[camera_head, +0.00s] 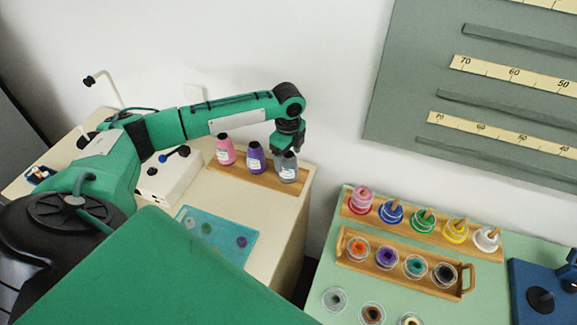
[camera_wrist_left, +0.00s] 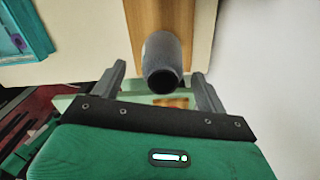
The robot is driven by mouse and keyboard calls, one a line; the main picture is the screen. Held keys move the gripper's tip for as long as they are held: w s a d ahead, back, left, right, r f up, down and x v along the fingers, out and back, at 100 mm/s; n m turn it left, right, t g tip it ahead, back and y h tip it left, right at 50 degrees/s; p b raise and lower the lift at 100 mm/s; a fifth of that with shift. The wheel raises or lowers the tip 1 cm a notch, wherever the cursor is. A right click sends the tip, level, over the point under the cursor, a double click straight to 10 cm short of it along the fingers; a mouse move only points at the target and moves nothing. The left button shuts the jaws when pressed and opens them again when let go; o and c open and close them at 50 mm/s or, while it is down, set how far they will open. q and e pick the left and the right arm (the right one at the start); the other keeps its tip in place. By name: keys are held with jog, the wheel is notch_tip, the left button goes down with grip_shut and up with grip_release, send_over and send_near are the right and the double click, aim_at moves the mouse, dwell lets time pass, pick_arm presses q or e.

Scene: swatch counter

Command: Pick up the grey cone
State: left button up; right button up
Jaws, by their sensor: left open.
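The grey cone (camera_head: 288,172) stands upright at the right end of a wooden strip (camera_head: 262,180), with a pale label on its side. My left gripper (camera_head: 289,143) is right at its top in the head view, and partly covers it there. In the left wrist view the grey cone (camera_wrist_left: 162,56) lies between the two open fingers of the left gripper (camera_wrist_left: 158,74), with a gap on each side. Its dark top end faces the camera. My right gripper is in neither view.
A purple cone (camera_head: 256,160) and a pink cone (camera_head: 226,151) stand to the left on the same strip. A white box (camera_head: 168,177) and a teal mat (camera_head: 217,236) lie nearby. A green table (camera_head: 322,285) with several coloured spools stands to the right, past a gap.

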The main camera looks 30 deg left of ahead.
aim_at(289, 165)
pick_arm(q)
notch_tip(289, 165, down, 5)
jog(key=shift+w+r+p, duration=0.1)
jog(key=shift+w+p, duration=0.05)
jog(key=shift+p, duration=1)
jog(key=shift+f, duration=0.25)
jog(key=c, duration=1.1)
jog(key=shift+r, duration=0.1)
